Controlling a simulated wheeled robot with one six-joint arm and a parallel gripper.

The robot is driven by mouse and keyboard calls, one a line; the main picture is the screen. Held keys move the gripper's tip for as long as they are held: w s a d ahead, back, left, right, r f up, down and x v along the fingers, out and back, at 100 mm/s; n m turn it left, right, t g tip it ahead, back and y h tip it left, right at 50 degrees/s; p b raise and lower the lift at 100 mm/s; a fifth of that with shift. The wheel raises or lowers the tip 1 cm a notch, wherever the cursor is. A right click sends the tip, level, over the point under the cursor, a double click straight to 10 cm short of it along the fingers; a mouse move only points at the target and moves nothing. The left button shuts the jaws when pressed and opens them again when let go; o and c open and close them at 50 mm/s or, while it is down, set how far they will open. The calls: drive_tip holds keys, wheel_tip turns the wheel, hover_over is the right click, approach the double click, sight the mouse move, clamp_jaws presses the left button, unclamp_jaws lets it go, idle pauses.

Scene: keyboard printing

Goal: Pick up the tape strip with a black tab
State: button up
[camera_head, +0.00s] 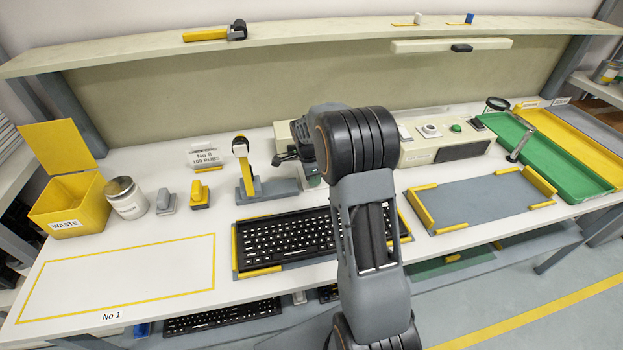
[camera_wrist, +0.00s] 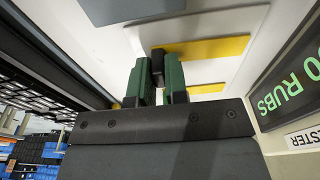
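In the wrist view, a yellow tape strip (camera_wrist: 212,48) with a black tab (camera_wrist: 158,62) at its left end lies over a pale surface. The two green fingers of my gripper (camera_wrist: 159,80) stand close on either side of the tab. The tab shows between the fingertips and a little beyond them. I cannot tell whether the fingers press on it. In the head view, my gripper (camera_head: 287,155) is partly hidden behind my arm, above the back of the bench, and the strip is not clear there.
A second yellow strip (camera_wrist: 207,88) lies nearby. The tester's display (camera_wrist: 289,84) is close on the right. The yellow-outlined area (camera_head: 120,275) is clear.

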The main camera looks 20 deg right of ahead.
clamp_jaws()
drive_tip(key=shift+r, duration=0.1)
drive_tip(key=shift+r, duration=0.55)
wheel_tip(320, 180, up, 2)
drive_tip(key=shift+r+b, duration=0.15)
drive_tip(key=shift+b, duration=0.15)
drive_tip(key=s+a+r+b, duration=0.1)
drive_tip(key=s+a+r, duration=0.6)
drive_tip(key=s+r, duration=0.2)
drive_tip(key=s, duration=0.2)
drive_tip(key=shift+s+a+r, duration=0.25)
drive_tip(key=shift+s+a, duration=0.05)
drive_tip(key=shift+s, duration=0.1)
drive_tip(key=shift+c, duration=0.7)
unclamp_jaws()
clamp_jaws()
